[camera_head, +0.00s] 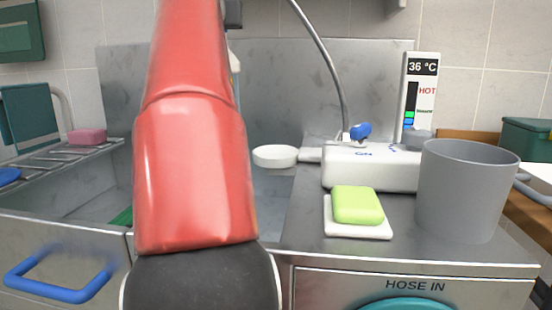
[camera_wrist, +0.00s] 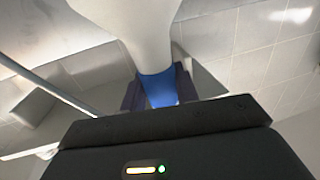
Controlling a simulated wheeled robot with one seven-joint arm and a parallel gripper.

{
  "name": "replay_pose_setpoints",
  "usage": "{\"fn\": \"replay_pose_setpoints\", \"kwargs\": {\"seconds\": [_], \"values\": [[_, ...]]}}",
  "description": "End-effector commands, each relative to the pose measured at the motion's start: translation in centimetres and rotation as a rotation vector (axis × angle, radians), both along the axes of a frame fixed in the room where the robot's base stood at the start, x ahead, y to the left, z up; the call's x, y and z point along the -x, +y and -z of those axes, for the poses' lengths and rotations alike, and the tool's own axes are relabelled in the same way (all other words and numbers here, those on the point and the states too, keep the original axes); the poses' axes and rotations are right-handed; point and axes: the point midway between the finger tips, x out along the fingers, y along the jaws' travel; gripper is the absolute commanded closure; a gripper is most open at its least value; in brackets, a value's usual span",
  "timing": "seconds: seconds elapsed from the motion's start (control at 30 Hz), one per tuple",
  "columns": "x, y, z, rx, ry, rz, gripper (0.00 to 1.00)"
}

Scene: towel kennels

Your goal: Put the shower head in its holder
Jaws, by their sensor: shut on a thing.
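In the wrist view my gripper (camera_wrist: 159,88) is shut on the blue grip of a white piece, which I take to be the shower head (camera_wrist: 135,25). Its white part widens towards the top of the picture and is cut off there. My gripper and the shower head do not show in the head view. I cannot make out the holder with certainty in either view.
A grey cup (camera_head: 466,190), green soap on a white dish (camera_head: 358,230) and a temperature display (camera_head: 420,95) are at the right. A white round piece (camera_head: 276,156) projects over the basin. A rack (camera_head: 60,160) with pink soap (camera_head: 87,136) is at the left.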

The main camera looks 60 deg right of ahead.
Motion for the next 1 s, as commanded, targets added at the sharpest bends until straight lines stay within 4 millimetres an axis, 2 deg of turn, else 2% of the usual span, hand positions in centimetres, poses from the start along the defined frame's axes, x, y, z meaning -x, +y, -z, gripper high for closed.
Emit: {"fn": "replay_pose_setpoints", "kwargs": {"seconds": [0.1,0.63,0.8,1.0], "values": [[2.0,-1.0,-0.4,0.000,-0.004,0.003,1.00],[9.2,-4.9,-0.6,-0.001,-0.003,0.001,1.00],[10.3,-5.5,-0.3,0.001,-0.003,0.000,1.00],[10.4,-5.6,-0.1,0.002,-0.002,0.000,1.00]]}}
